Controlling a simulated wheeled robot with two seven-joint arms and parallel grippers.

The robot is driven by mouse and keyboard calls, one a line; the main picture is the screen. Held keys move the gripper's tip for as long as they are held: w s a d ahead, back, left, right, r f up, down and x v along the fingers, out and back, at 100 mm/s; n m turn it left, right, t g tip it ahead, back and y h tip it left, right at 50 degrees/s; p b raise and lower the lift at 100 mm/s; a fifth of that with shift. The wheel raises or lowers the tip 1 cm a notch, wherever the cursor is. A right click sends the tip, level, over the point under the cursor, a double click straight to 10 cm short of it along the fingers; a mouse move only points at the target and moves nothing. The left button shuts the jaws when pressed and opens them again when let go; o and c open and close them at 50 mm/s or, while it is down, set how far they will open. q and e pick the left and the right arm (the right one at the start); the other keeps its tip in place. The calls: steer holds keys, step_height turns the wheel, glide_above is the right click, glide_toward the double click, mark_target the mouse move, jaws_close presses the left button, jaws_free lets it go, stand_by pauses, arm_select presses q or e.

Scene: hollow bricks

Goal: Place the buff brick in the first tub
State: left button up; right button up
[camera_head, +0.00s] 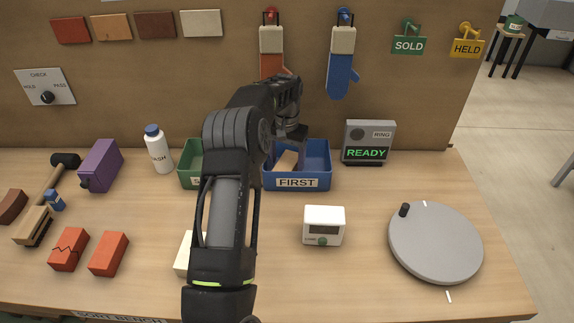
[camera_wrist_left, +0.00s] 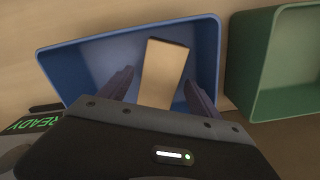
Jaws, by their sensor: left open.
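The blue tub (camera_head: 318,182) labelled FIRST stands on the bench near the back board. The buff brick (camera_head: 287,161) is inside it, partly hidden by the gripper and arm. In the left wrist view the brick (camera_wrist_left: 165,70) lies within the walls of the blue tub (camera_wrist_left: 70,75), turned at an angle to them. My left gripper (camera_wrist_left: 159,80) is over the tub with its fingers open, one on each side of the brick, with gaps visible. My right gripper is not in view.
A green tub (camera_head: 192,178) stands just left of the blue one, partly behind my arm. A READY box (camera_head: 368,142) stands to its right. A white timer (camera_head: 323,226) and a grey turntable (camera_head: 435,243) are in front. Red bricks (camera_head: 109,254) lie at the left.

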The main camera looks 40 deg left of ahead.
mark_target(287, 163)
arm_select(q)
step_height(287, 163, up, 10)
steer(key=shift+f, duration=0.15)
steer(key=shift+f, duration=0.1)
stand_by(0.9)
